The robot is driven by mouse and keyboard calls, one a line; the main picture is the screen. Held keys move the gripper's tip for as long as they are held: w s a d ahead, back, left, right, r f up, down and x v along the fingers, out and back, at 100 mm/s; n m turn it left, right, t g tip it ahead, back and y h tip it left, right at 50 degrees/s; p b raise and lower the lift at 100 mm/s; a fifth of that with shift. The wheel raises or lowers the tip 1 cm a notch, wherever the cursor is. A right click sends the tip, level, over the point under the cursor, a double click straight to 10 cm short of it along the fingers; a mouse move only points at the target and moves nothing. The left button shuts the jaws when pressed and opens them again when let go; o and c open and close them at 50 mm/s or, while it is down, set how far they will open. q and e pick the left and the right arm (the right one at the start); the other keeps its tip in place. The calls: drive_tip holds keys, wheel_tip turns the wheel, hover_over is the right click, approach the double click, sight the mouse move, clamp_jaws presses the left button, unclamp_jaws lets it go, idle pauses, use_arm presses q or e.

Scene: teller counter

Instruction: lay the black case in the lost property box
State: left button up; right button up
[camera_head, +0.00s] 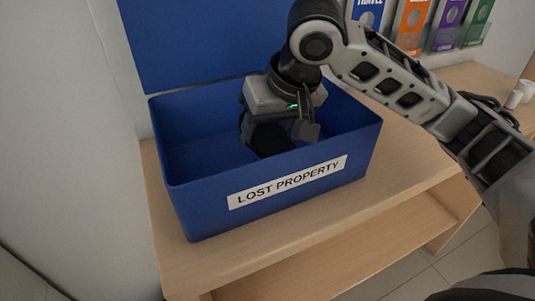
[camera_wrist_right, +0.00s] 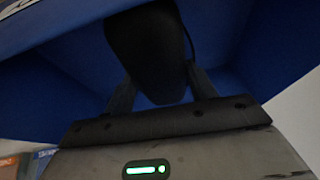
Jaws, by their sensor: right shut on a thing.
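The blue lost property box (camera_head: 200,205) stands on the wooden counter with its lid up and a white label on its front. My right gripper (camera_head: 262,128) points down inside the box. It is shut on the black case (camera_head: 268,142), which shows as a dark rounded shape low in the box. In the right wrist view the case (camera_wrist_right: 148,50) sits between the two fingers (camera_wrist_right: 155,85), with blue box walls around it. I cannot tell whether the case touches the box floor. My left gripper is not in view.
The raised blue lid (camera_head: 200,45) stands at the back of the box. A rack of coloured leaflets (camera_head: 430,25) is at the back right. A small white cup-like thing (camera_head: 524,90) is at the far right. The wooden counter (camera_head: 405,165) is bare right of the box.

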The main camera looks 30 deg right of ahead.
sight(278, 135)
drive_tip(key=shift+w+f, duration=0.1)
drive_tip(key=shift+f, duration=2.85)
drive_tip(key=o, duration=1)
drive_tip(key=shift+f, duration=0.1)
drive_tip(key=v, duration=1.2)
